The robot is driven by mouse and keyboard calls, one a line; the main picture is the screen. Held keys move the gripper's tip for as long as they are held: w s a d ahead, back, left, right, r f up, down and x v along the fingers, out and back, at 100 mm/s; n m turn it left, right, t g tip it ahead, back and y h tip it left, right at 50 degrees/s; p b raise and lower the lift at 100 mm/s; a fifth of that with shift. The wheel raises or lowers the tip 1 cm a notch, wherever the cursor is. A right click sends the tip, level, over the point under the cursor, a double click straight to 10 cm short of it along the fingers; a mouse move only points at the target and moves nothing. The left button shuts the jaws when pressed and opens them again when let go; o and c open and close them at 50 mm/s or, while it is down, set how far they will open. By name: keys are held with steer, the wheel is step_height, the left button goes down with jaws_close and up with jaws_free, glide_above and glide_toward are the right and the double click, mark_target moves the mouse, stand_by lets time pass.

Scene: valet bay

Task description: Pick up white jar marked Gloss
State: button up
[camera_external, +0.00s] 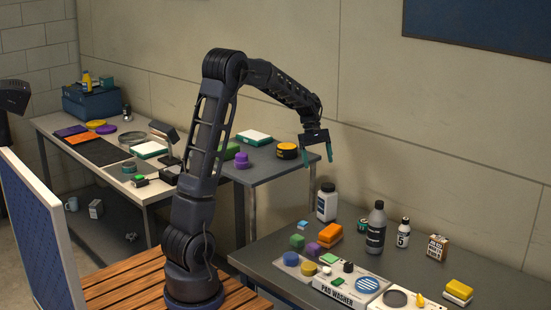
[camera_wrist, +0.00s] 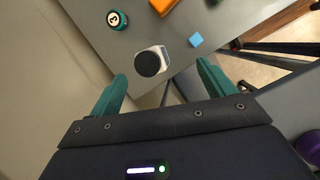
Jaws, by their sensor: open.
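A white jar (camera_external: 326,205) with a dark label stands upright near the back left edge of the right-hand table. Its label text is too small to read. In the wrist view the jar (camera_wrist: 163,54) shows from above, its round black lid covering most of it. My gripper (camera_external: 318,157) hangs pointing down above the jar, apart from it. In the wrist view my gripper (camera_wrist: 162,76) is open and empty, with the jar's lid showing between and beyond the two teal fingertips.
A teal numbered tin (camera_wrist: 117,20), a blue cube (camera_wrist: 196,39) and an orange block (camera_external: 329,233) stand near the jar. A dark bottle (camera_external: 376,228) and a smaller numbered bottle (camera_external: 403,233) stand to its right. The wall is close behind.

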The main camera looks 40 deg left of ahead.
steer(key=n, duration=0.2)
glide_toward(328, 185)
step_height(328, 185, down, 2)
steer(key=x, duration=1)
steer(key=shift+s+d+f, duration=0.1)
steer(key=shift+d+f, duration=0.2)
steer(key=shift+d, duration=0.1)
steer(key=shift+g+h, duration=0.3)
jaws_close()
